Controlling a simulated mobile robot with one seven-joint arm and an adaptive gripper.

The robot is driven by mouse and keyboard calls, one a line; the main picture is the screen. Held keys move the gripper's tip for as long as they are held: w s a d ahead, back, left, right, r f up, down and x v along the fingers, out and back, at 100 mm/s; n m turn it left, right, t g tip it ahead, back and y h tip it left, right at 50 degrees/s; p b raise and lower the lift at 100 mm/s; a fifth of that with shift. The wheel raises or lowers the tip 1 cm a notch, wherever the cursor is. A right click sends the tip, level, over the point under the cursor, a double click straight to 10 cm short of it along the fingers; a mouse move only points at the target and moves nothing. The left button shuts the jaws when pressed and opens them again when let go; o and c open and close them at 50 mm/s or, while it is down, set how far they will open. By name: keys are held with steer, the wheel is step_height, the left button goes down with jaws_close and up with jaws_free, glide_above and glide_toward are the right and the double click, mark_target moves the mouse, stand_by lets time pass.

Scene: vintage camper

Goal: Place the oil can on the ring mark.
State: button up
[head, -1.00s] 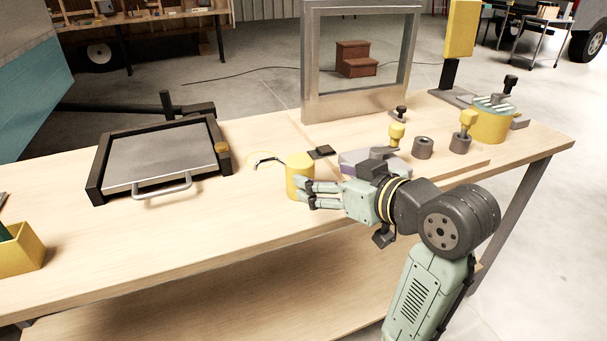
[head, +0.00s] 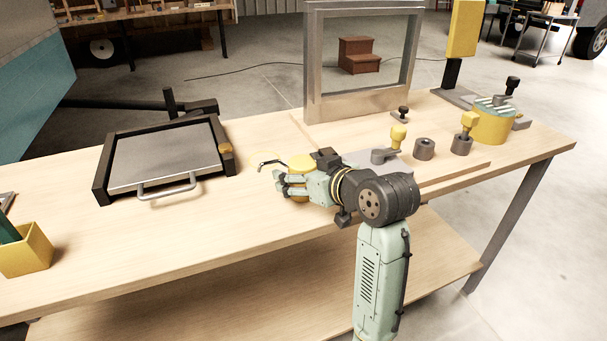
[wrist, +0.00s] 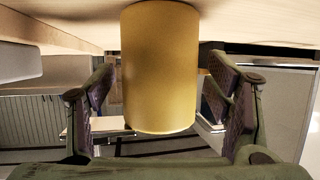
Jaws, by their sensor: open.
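In the wrist view the can (wrist: 160,70) stands between my two open fingers, with a visible gap on each side.
A black-framed metal tray with a handle (head: 165,190) lies left on the workbench (head: 240,220). A grey upright frame (head: 313,70) stands behind. A board with grey weights (head: 424,149) and yellow knobs is at right. A yellow bin (head: 25,255) is at far left.

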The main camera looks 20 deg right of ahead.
steer(key=shift+c, duration=0.3)
steer(key=c, duration=1.4)
steer(key=shift+r, duration=0.1)
